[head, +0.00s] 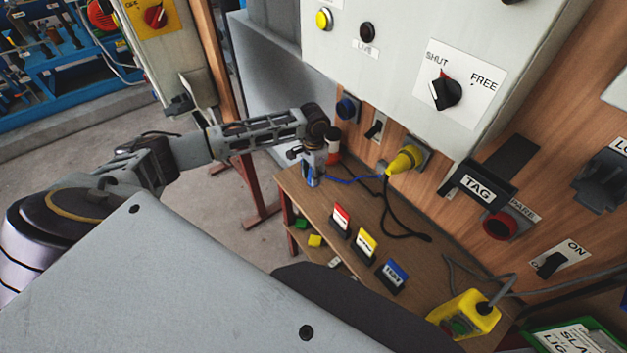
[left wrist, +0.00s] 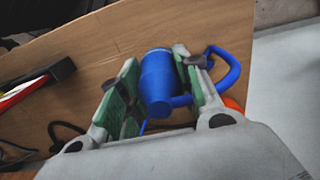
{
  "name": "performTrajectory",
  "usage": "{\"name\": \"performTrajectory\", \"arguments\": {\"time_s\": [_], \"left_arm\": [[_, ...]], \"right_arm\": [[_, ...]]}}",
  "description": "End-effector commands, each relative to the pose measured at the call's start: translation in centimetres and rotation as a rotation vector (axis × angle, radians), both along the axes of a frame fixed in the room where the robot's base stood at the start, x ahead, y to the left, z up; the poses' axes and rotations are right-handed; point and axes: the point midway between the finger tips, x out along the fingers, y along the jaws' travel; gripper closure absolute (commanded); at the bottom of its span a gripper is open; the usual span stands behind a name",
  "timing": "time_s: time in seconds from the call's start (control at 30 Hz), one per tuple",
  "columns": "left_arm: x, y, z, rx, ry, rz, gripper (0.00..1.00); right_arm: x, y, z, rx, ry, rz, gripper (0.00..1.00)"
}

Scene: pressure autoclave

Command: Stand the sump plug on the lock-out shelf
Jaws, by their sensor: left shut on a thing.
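The blue plug (left wrist: 157,82), which I take to be the sump plug, is between the green-padded fingers of my left gripper (left wrist: 158,92). A blue cord loops from it. In the head view the left gripper (head: 313,165) is over the left end of the wooden shelf (head: 385,210), with a bit of the blue plug (head: 309,177) showing. The blue cord runs right from it towards the wall. I cannot tell whether the plug touches the shelf. The shelf also fills much of the left wrist view (left wrist: 90,45). My right gripper is not in view.
Red (head: 340,217), yellow (head: 364,242) and blue (head: 394,273) label cards stand along the shelf's front. A yellow plug (head: 404,160) with a black cable is at the wall.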

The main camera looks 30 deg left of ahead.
Motion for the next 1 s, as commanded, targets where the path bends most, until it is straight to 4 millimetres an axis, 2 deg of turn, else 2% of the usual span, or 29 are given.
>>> {"name": "performTrajectory", "arguments": {"time_s": [0.33, 0.8, 0.83, 0.97, 1.0], "left_arm": [[0.0, 0.0, -3.2, 0.001, 0.001, -0.001, 1.0], [0.0, 0.0, -3.7, 0.0, 0.0, 0.0, 1.0], [0.0, 0.0, -3.7, 0.0, 0.0, 0.0, 0.63], [0.0, 0.0, -3.7, 0.0, 0.0, 0.0, 0.46], [0.0, 0.0, -3.7, 0.0, 0.0, 0.0, 0.45]], "right_arm": [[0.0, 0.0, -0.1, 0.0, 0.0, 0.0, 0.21], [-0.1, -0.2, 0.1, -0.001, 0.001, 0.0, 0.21], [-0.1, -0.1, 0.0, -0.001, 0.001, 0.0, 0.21], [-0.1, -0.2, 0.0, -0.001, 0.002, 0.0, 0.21], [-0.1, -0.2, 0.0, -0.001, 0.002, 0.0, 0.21]]}}
